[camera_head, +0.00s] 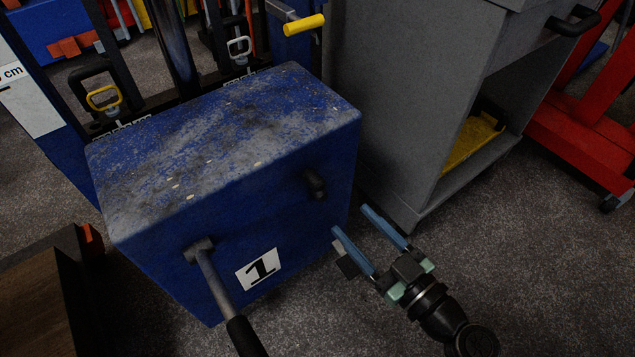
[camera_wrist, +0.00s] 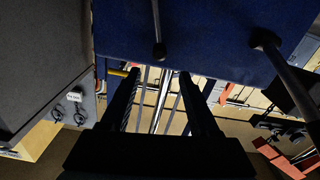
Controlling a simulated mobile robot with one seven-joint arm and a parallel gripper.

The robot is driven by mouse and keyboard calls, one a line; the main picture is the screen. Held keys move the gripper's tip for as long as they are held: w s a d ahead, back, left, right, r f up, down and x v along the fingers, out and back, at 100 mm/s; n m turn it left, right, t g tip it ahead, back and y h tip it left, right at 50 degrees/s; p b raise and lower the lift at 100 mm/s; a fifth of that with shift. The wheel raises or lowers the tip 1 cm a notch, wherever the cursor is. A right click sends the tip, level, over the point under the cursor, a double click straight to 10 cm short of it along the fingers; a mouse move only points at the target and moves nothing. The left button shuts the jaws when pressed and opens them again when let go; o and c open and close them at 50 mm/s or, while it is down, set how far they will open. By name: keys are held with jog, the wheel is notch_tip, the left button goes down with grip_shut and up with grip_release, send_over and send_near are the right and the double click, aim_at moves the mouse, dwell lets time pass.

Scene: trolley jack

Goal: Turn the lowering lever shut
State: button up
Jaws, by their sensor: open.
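A blue block (camera_head: 225,150) with a worn top bears a white label (camera_head: 258,268) marked 1. A short dark lever (camera_head: 315,184) sticks out of its front face at the right; it seems to be the lowering lever. It also shows at the top middle of the wrist view (camera_wrist: 159,49). A longer handle with a black grip (camera_head: 240,335) juts from the front face at the left. My gripper (camera_head: 350,219) is open and empty, below and to the right of the short lever, apart from it. In the wrist view my fingers (camera_wrist: 160,74) point towards the block.
A grey cabinet (camera_head: 400,110) stands close on the right, with a yellow item (camera_head: 470,143) on its low shelf. A red frame (camera_head: 580,145) stands farther right. A yellow-gripped handle (camera_head: 304,25) is behind the block. Bare carpet (camera_head: 520,270) lies at the lower right.

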aim_at(322, 188)
jog(key=b+x, duration=0.2)
jog(key=x, duration=0.9)
jog(key=shift+w+a, duration=0.15)
jog(key=shift+w, duration=0.05)
jog(key=shift+c, duration=0.2)
grip_shut()
dwell(0.8)
